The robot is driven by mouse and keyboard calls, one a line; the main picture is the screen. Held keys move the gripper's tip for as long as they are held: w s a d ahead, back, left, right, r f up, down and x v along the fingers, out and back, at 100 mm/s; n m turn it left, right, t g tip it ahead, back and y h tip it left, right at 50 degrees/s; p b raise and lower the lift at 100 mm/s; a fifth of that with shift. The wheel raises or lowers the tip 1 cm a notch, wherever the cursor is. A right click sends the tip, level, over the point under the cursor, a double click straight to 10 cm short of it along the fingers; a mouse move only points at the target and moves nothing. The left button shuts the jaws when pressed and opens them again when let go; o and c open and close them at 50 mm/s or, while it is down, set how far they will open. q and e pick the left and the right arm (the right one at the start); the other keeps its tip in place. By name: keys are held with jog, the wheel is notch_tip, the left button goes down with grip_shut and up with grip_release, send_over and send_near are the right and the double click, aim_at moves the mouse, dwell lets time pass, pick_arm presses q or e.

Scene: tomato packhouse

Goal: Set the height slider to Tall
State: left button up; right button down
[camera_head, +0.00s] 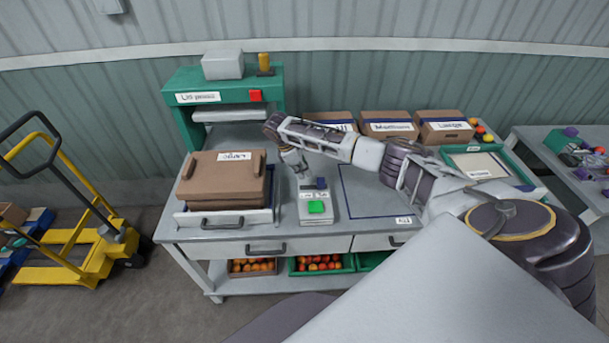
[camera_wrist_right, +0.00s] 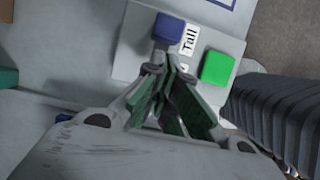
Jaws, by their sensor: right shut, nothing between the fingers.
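The height slider is a blue knob (camera_wrist_right: 168,29) on a light grey control box (camera_wrist_right: 128,48); in the head view the knob (camera_head: 320,183) shows near my gripper. The knob stands beside a white label reading "Tall" (camera_wrist_right: 189,40). A green button (camera_wrist_right: 216,67) is on the same box and also shows in the head view (camera_head: 316,207). My right gripper (camera_wrist_right: 165,75) is shut and empty, its fingertips just short of the knob in the wrist picture. In the head view my right gripper (camera_head: 303,175) is over the back of the box. I cannot tell whether it touches anything. My left gripper is out of view.
A green lid press (camera_head: 225,98) stands behind. Labelled boxes (camera_head: 388,125) line the back right. A blue-outlined area (camera_head: 375,195) right of the control box is clear.

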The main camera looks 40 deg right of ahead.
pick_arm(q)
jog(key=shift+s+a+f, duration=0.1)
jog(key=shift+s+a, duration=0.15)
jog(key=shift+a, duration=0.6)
pick_arm(e)
jog(key=v, duration=0.4)
jog(key=shift+a, duration=0.1)
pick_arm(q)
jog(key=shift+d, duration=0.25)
pick_arm(e)
jog(key=shift+r, duration=0.1)
